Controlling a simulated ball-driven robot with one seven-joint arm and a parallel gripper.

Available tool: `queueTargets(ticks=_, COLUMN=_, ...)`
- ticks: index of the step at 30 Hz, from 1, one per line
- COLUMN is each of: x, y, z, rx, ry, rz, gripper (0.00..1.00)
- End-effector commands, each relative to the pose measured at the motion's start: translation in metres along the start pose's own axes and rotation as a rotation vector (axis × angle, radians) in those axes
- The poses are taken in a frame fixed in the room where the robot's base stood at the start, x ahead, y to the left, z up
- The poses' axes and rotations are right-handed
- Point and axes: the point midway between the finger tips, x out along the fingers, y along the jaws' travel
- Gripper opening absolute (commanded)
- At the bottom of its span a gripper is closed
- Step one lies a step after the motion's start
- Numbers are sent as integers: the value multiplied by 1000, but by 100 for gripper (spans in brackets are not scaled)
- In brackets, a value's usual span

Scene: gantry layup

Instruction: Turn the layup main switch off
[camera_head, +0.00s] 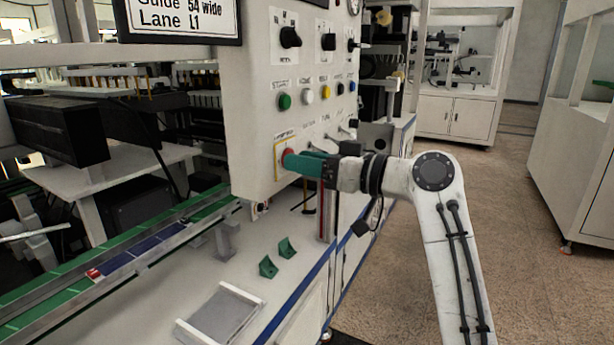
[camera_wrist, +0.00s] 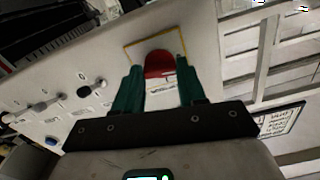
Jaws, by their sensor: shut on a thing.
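The layup main switch (camera_head: 286,157) is a red knob inside a yellow-framed plate at the lower left corner of the white control panel (camera_head: 262,110). In the wrist view, the red knob (camera_wrist: 159,65) shows between my two green fingers, with the yellow frame (camera_wrist: 128,55) behind it. My gripper (camera_head: 290,161) reaches the panel from the right and is shut on the red knob. The fingers hide part of the knob, and I cannot read its position marks.
A green button (camera_head: 284,102), several other buttons, toggle switches and black selector knobs (camera_head: 290,37) sit on the same panel above and beside the switch. Below are a conveyor (camera_head: 150,240) with green edges, green brackets (camera_head: 287,248) and a grey tray (camera_head: 222,312). Open floor lies at right.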

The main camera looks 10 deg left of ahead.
Motion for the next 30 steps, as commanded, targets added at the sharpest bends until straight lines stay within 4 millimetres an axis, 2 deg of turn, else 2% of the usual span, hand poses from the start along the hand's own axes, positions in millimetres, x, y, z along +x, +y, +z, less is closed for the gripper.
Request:
queueTargets(ticks=1, x=0, y=2, z=6, rx=-27, ry=-5, rz=1, gripper=10)
queueTargets(ticks=10, x=0, y=1, z=4, rx=-150, ry=-7, rz=0, gripper=10)
queueTargets(ticks=27, x=0, y=1, z=3, rx=-181, ry=-7, rz=0, gripper=10)
queueTargets(ticks=28, x=0, y=1, z=3, rx=-181, ry=-7, rz=0, gripper=41)
queueTargets(ticks=30, x=0, y=1, z=3, rx=-181, ry=-7, rz=0, gripper=48)
